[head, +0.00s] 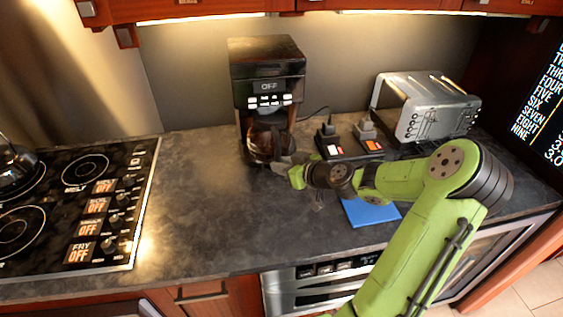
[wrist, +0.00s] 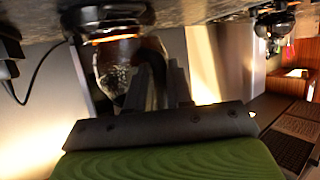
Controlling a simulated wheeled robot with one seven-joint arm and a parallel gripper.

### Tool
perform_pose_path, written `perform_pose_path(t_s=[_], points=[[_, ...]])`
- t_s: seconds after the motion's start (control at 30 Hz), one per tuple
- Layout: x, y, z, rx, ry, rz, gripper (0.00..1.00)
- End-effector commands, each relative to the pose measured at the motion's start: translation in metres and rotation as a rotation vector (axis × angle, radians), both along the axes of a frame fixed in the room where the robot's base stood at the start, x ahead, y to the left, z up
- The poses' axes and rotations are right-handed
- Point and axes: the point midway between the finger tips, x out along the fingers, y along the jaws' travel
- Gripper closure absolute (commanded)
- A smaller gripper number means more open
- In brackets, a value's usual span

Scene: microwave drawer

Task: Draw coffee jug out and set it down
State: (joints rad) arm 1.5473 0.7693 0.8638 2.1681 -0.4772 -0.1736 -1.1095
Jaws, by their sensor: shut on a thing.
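The coffee jug (head: 262,145) is dark glass and stands upright in the lower bay of the black coffee maker (head: 267,72). My gripper (head: 287,160) reaches in from the right and is shut on the jug at its handle side. The wrist view is turned over, with the counter at the top. There the jug's glass body (wrist: 113,68) shows just beyond my gripper's dark fingers (wrist: 155,85), which hide most of the handle. I cannot tell whether the jug touches the base below it.
A blue mat (head: 370,211) lies on the counter (head: 215,215), partly behind my arm. A power strip with plugs (head: 350,147) and a silver toaster (head: 428,105) stand to the right. A stove (head: 80,205) is at left. The counter in front of the coffee maker is clear.

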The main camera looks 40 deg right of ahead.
Motion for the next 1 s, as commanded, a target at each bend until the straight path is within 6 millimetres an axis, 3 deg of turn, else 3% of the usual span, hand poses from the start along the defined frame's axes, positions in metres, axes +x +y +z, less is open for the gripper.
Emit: perform_pose_path(t_s=[1.0], points=[[-0.064,0.031,0.001,-0.002,-0.005,-0.001,1.00]])
